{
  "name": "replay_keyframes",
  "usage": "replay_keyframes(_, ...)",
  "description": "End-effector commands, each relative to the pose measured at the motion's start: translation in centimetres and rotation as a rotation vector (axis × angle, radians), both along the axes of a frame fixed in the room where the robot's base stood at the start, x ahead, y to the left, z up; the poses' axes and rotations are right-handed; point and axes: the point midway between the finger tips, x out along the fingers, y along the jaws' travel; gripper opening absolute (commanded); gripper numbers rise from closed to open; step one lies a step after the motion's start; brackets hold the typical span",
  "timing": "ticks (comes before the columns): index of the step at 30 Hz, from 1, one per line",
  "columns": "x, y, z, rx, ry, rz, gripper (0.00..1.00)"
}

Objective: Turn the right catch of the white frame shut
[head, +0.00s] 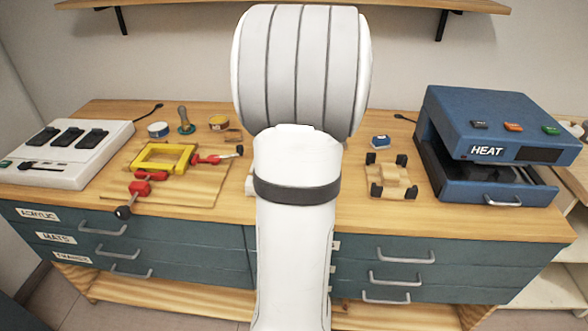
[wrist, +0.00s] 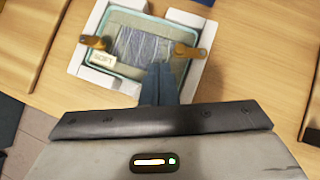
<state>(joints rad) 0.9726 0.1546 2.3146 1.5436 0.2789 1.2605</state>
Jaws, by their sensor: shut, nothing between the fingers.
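The white frame (wrist: 75,68) lies on the bench in the wrist view, around a teal-edged panel (wrist: 118,22) with grey-blue strands across it. The right catch (wrist: 191,51) is a brown tab at the panel's right side, lying roughly crosswise. The left catch (wrist: 94,42) is a similar brown tab at the left edge. My gripper (wrist: 159,70) is shut and empty, its blue fingertips over the panel's lower edge, below and left of the right catch. Whether they touch anything I cannot tell. In the head view my arm hides the catches and nearly all of the frame.
A small lettered tag (wrist: 103,60) lies by the left catch. In the head view, a yellow frame with red clamps (head: 163,158) stands left, a wooden jig (head: 391,180) right, and a blue heat press (head: 490,145) farther right. Bare bench (wrist: 240,75) lies right of the white frame.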

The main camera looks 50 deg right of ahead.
Motion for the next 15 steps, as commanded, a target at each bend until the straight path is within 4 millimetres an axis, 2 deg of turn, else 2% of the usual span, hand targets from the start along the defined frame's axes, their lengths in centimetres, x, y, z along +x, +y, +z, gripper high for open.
replay_keyframes(2, -0.7, 1.4, 0.2, -0.002, -0.001, 0.002, 0.00)
replay_keyframes(4, -1.4, 2.2, 2.3, -0.004, -0.002, 0.001, 0.00)
replay_keyframes(9, -3.0, 4.2, 5.3, -0.004, -0.001, 0.000, 0.00)
replay_keyframes(15, -4.3, 5.8, 7.4, -0.002, -0.001, 0.000, 0.00)
